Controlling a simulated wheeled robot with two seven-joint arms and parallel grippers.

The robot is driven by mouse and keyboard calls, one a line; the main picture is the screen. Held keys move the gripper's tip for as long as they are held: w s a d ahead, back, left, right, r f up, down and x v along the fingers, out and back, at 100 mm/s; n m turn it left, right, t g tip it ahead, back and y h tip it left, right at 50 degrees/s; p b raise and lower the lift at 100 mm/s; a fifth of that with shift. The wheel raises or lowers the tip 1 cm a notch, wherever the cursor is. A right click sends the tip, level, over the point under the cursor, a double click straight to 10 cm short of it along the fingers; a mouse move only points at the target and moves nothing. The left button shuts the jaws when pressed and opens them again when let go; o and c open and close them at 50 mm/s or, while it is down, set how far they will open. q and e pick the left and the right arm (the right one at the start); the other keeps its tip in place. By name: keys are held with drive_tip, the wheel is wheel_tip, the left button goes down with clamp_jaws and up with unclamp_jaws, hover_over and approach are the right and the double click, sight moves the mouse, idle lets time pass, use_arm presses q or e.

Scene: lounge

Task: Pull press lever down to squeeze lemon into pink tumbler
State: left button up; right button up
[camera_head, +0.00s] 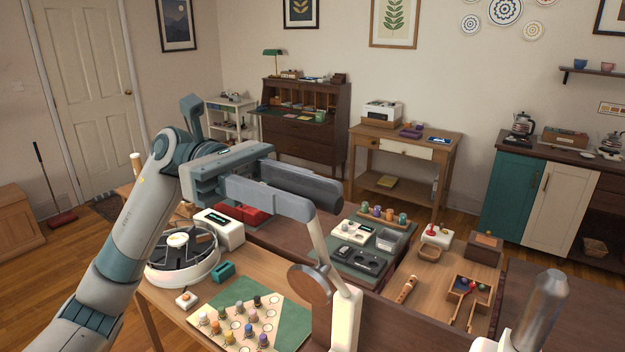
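My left gripper (328,205) points right at the upper centre, its two long fingers apart, a light grey near one and a dark far one. The pale press lever (321,245) slants up from a cream post (345,318) and its upper end meets the near fingertip. That end is partly hidden, and I cannot tell whether it lies between the fingers. A round brown piece (310,284) sits beside the lever's lower part. The pink tumbler and the lemon are not visible. My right gripper is not seen.
A grey metal cylinder (545,302) stands at the lower right. A green board with several coloured pegs (280,325), a round white tray (180,275) and a white box (220,231) crowd the wooden table. A recorder (407,290) lies right of the post.

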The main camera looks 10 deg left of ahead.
use_arm(q)
drive_tip(key=shift+s+d, duration=0.25)
drive_tip(key=shift+d, duration=0.35)
clamp_jaws()
